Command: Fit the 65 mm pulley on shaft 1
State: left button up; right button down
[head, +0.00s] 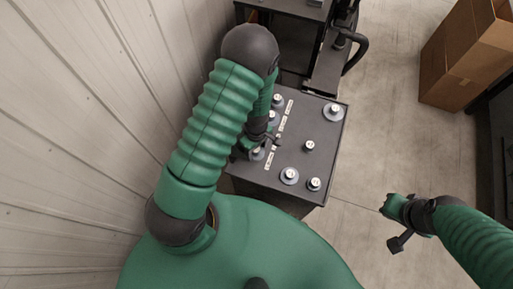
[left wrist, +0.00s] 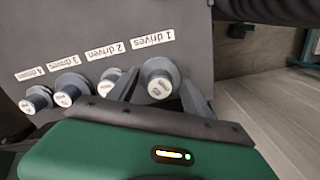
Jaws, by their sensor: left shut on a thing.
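My left gripper (head: 262,144) is over the left side of the dark box top. In the left wrist view its two fingers (left wrist: 158,98) stand on either side of a grey pulley (left wrist: 158,70) with a pale top, and are shut on it. This pulley is right beside the label "1 drives" (left wrist: 153,40). In the head view the same pulley (head: 256,154) is partly hidden by the gripper. Its size mark is not readable, and I cannot tell how far it sits on shaft 1. My right gripper (head: 394,226) hangs over the floor, away from the box; its jaw state is unclear.
Other grey pulleys or shafts stand beside labels 2 (left wrist: 112,78), 3 (left wrist: 73,88) and 4 (left wrist: 38,100). On the right of the box top (head: 322,140) stand a wide pulley (head: 333,112) and several smaller ones (head: 289,176). A cardboard box (head: 465,55) is at the upper right.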

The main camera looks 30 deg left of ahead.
pick_arm(q)
jog(key=shift+f+b, duration=1.15)
jog(key=shift+f, duration=0.3)
dwell(0.5)
jog(key=o, duration=1.5)
jog(key=r, duration=1.1)
jog(key=r+p, duration=0.1)
jog(key=r, duration=0.4)
jog(key=shift+w+r, duration=0.25)
jog(key=shift+r, duration=0.1)
